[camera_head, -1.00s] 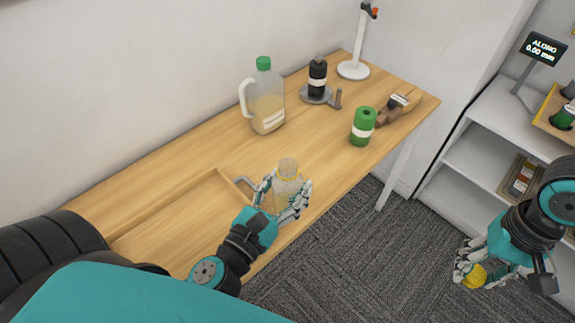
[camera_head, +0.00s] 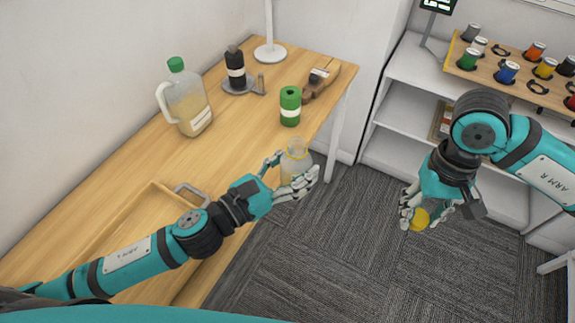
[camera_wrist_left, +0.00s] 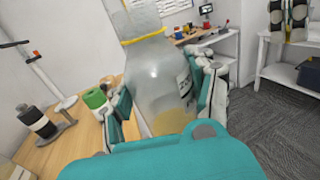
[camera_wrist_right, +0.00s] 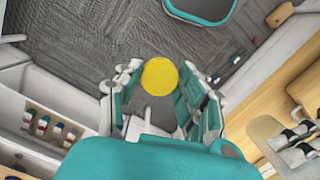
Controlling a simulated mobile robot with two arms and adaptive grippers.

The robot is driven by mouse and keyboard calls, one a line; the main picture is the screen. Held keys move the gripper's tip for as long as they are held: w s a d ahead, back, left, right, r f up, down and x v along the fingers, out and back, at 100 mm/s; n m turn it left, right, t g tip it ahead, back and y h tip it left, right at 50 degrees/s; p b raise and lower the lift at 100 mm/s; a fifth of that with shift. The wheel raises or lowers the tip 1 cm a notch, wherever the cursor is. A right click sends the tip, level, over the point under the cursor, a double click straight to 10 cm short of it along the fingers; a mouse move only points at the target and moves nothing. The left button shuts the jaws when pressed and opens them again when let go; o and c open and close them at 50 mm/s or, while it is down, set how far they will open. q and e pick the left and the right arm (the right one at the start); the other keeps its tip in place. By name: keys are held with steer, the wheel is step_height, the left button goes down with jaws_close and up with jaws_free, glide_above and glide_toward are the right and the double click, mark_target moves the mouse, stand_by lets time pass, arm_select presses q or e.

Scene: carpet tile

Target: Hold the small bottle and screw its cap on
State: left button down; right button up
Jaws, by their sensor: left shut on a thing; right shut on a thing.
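A small clear bottle (camera_head: 297,153) with a yellow ring at its neck is held in my left gripper (camera_head: 290,180), near the table's right edge. The left wrist view shows the bottle (camera_wrist_left: 162,80) close up between the fingers, open at the neck, with some yellowish content low inside. My right gripper (camera_head: 425,210) is shut on a yellow cap (camera_head: 419,219), over the carpet to the right of the bottle and well apart from it. In the right wrist view the round yellow cap (camera_wrist_right: 159,76) sits between the fingertips.
A jug with a green lid (camera_head: 187,98), a black bottle on a stand (camera_head: 236,70), a green roll (camera_head: 290,106) and a brown tool (camera_head: 320,85) stand on the wooden table (camera_head: 225,150). White shelves (camera_head: 400,120) stand right.

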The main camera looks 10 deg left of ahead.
steer(key=shift+m, duration=0.4)
steer(key=w+a+r, duration=0.2)
steer(key=a, duration=0.2)
steer(key=w+a+r, duration=0.1)
steer(key=a+r, duration=0.1)
steer(key=a, duration=0.1)
steer(key=w+a+r, duration=0.2)
steer(key=a+r, duration=0.1)
steer(key=a, duration=0.1)
steer(key=shift+w+a+r, duration=0.1)
steer(key=shift+w+a, duration=0.2)
steer(key=shift+a, duration=0.05)
step_height(320, 180, up, 9)
steer(key=m, duration=0.1)
glide_above(297, 144)
steer(key=shift+w+r, duration=0.1)
steer(key=shift+f, duration=2.05)
steer(key=shift+f, duration=0.85)
steer(key=shift+f, duration=0.6)
